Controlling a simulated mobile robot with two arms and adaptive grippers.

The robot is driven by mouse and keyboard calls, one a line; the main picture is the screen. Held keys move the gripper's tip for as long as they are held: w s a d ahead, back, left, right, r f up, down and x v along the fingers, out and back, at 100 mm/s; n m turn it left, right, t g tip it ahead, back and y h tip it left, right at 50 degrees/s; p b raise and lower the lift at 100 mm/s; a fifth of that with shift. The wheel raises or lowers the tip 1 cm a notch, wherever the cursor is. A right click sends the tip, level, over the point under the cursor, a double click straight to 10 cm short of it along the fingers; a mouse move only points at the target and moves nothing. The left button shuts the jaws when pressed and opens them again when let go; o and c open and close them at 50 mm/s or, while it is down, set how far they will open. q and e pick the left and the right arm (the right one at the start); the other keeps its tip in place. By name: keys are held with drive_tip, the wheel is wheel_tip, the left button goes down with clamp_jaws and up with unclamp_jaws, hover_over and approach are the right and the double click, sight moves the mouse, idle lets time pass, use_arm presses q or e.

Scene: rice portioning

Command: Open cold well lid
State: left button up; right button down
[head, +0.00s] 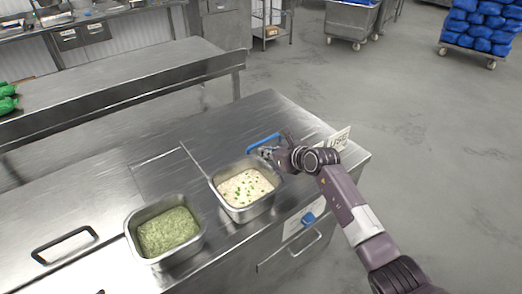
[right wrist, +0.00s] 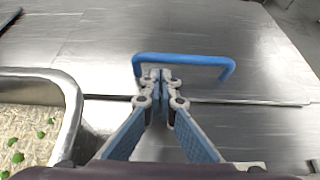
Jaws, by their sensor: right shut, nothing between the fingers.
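The cold well lid (right wrist: 265,82) is a flat steel panel lying level with the steel counter. Its blue bar handle (right wrist: 185,59) stands up from it, and the handle also shows in the head view (head: 262,140), behind the rice pan. My right gripper (right wrist: 160,76) is shut and empty, its tips at the left part of the blue handle. In the head view my right gripper (head: 267,152) is beside the handle, partly covered by its own wrist. I cannot tell whether the tips touch the handle. My left gripper is not in view.
A steel pan of rice with green bits (head: 245,187) stands just left of my right gripper. A pan of green herbs (head: 167,231) is further left. A small sign (head: 338,140) stands at the counter's right edge.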

drive_tip(key=shift+w+a+f, duration=0.35)
drive_tip(key=shift+w+a, duration=0.05)
drive_tip(key=shift+w, duration=0.1)
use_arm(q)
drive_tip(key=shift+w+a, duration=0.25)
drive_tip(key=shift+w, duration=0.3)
use_arm(e)
drive_tip(key=shift+w+a+f, duration=0.25)
drive_tip(key=shift+w, duration=0.15)
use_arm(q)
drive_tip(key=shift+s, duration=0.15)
use_arm(e)
drive_tip(key=shift+r, duration=0.1)
